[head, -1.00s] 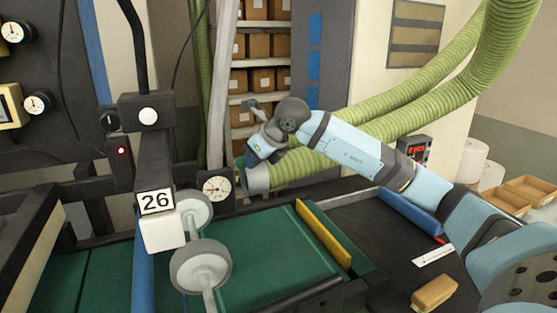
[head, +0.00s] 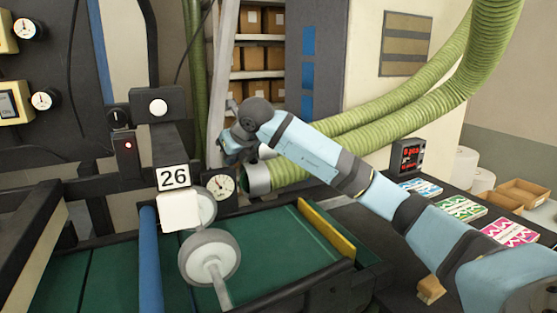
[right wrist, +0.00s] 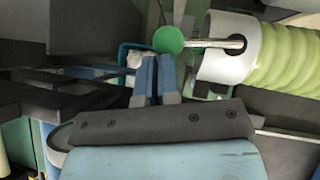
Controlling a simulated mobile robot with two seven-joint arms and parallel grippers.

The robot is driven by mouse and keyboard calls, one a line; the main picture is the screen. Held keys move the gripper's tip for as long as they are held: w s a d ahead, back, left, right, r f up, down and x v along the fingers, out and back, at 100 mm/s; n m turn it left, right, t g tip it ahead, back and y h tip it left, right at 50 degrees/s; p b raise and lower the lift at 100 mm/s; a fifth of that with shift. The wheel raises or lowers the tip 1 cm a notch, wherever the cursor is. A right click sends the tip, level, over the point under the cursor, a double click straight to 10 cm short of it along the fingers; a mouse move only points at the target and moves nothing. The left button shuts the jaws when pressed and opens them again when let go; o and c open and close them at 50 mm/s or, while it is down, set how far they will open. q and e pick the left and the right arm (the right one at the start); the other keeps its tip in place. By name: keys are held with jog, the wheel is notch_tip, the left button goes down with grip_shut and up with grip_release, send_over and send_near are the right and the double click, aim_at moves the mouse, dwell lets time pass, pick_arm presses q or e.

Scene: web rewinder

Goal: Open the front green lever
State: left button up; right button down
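The lever shows in the right wrist view as a green ball knob (right wrist: 168,40) on a shiny metal rod (right wrist: 220,43) that runs right, in front of a white hose collar (right wrist: 228,60). My right gripper (right wrist: 157,60) has its two blue fingers close together, just below the knob. The fingers look shut, with nothing seen between them; whether the tips touch the knob I cannot tell. In the head view my right gripper (head: 230,150) is beside the hose's end, left of it, and the lever cannot be made out there. My left gripper is out of view.
A green ribbed hose (head: 400,115) runs behind my right arm. A dial gauge (head: 222,184), a "26" sign (head: 174,177) and grey rollers (head: 209,258) stand near the gripper. A yellow bar (head: 327,228) edges the green bed. Coloured cards (head: 461,208) lie at right.

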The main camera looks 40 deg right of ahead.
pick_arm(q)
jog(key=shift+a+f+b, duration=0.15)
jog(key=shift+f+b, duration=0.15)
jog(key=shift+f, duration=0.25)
pick_arm(e)
jog(key=shift+w+a+f, duration=0.1)
jog(key=shift+w+a, duration=0.2)
jog(key=shift+w, duration=0.45)
